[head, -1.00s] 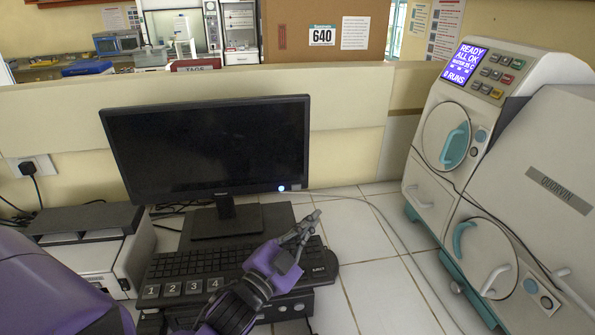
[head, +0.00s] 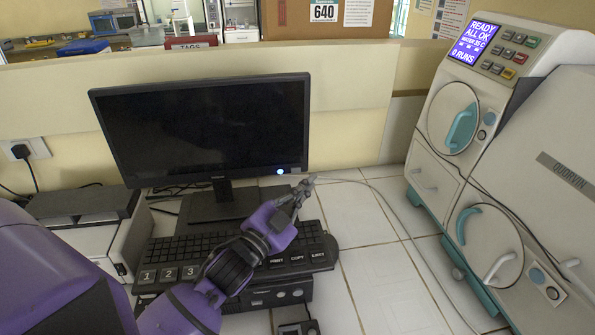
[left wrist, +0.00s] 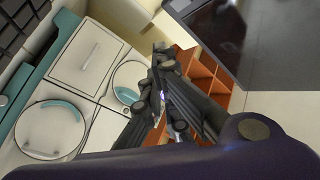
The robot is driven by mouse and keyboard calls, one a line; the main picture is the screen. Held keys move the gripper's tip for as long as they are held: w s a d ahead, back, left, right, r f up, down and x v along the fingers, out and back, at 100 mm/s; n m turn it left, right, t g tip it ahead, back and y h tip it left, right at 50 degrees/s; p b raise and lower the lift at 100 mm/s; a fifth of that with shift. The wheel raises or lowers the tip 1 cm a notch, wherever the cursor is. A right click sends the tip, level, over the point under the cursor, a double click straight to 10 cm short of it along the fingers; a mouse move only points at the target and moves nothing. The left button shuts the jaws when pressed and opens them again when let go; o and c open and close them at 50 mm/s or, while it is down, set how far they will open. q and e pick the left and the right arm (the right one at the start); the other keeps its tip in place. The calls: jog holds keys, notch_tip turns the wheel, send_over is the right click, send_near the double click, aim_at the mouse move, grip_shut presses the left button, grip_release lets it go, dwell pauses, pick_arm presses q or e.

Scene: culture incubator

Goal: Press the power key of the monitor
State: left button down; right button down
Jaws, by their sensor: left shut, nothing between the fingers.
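The monitor (head: 200,125) stands on the tiled counter with a dark screen. Its round power key (head: 280,172) glows pale blue at the lower right of the bezel. My left gripper (head: 308,182) is shut and empty, its tips a little below and right of the key in the head view. I cannot tell the exact gap in depth. In the left wrist view the shut fingers (left wrist: 160,52) point upward in the picture, and the monitor's dark screen (left wrist: 280,45) shows at upper right. The power key cannot be made out there. My right gripper is not in view.
A keyboard (head: 170,248) with large labelled keys lies under my left arm. A white machine with round doors (head: 432,182) stands at right. A printer-like box (head: 100,240) is at left. A cable (head: 375,190) crosses the tiles; the tiles between keyboard and machine are otherwise clear.

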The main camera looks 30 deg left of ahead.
aim_at(296, 170)
pick_arm(q)
jog(key=shift+w+a, duration=0.7)
jog(key=shift+w, duration=0.25)
jog(key=shift+w+a, duration=0.7)
jog(key=shift+w, duration=0.25)
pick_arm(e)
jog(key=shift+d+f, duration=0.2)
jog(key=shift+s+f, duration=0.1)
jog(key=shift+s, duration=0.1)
pick_arm(q)
jog(key=shift+w+a, duration=0.25)
jog(key=shift+w, duration=0.1)
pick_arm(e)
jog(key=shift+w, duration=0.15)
pick_arm(q)
jog(key=shift+w+a, duration=0.25)
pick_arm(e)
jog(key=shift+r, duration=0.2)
pick_arm(q)
jog(key=shift+s+d, duration=0.5)
jog(key=shift+s, duration=0.1)
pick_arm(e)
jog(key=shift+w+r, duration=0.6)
